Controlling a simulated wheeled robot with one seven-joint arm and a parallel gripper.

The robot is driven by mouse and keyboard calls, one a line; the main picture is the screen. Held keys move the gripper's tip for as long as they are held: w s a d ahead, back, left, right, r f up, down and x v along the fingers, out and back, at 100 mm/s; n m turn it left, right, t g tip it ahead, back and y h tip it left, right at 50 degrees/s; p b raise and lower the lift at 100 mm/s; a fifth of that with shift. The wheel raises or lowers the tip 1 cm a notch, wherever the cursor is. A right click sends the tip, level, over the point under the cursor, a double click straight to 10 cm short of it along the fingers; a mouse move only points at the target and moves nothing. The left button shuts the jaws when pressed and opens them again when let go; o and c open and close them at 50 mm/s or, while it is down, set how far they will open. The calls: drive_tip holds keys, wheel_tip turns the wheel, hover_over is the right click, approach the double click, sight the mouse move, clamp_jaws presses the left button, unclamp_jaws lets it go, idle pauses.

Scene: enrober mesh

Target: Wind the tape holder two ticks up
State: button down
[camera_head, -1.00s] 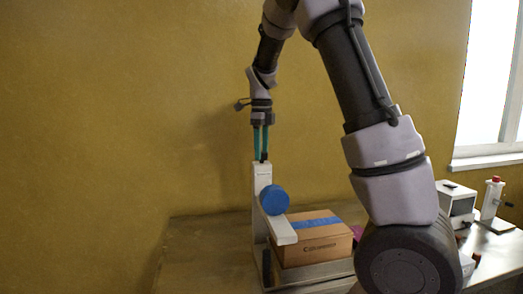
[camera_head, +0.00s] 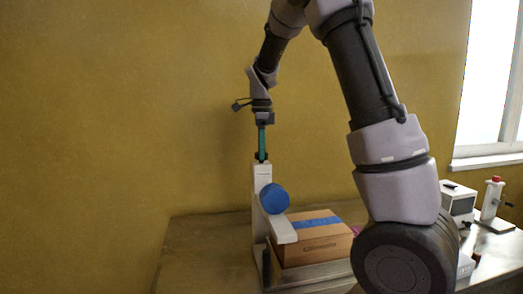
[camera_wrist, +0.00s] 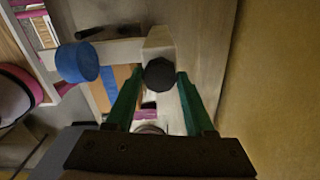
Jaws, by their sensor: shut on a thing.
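The tape holder is a white upright post (camera_head: 262,178) with a white arm (camera_head: 282,230) and a blue roll (camera_head: 274,198) on its side. A black knob (camera_wrist: 159,75) sits on top of the post; in the head view it is a small dark spot (camera_head: 261,157). My gripper (camera_wrist: 160,73) points down with its green fingers on either side of the knob, shut on it. In the head view my gripper (camera_head: 261,153) stands right above the post, one finger hiding the other. No tick marks can be made out.
A brown carton (camera_head: 318,246) with a blue tape strip lies beside the post, under the arm. The wall is behind; the table's left part (camera_head: 200,250) is clear.

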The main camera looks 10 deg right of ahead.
drive_tip(key=shift+n, duration=1.7)
drive_tip(key=shift+c, duration=1.3)
unclamp_jaws()
drive_tip(key=shift+r, duration=0.1)
wheel_tip(320, 180, up, 11)
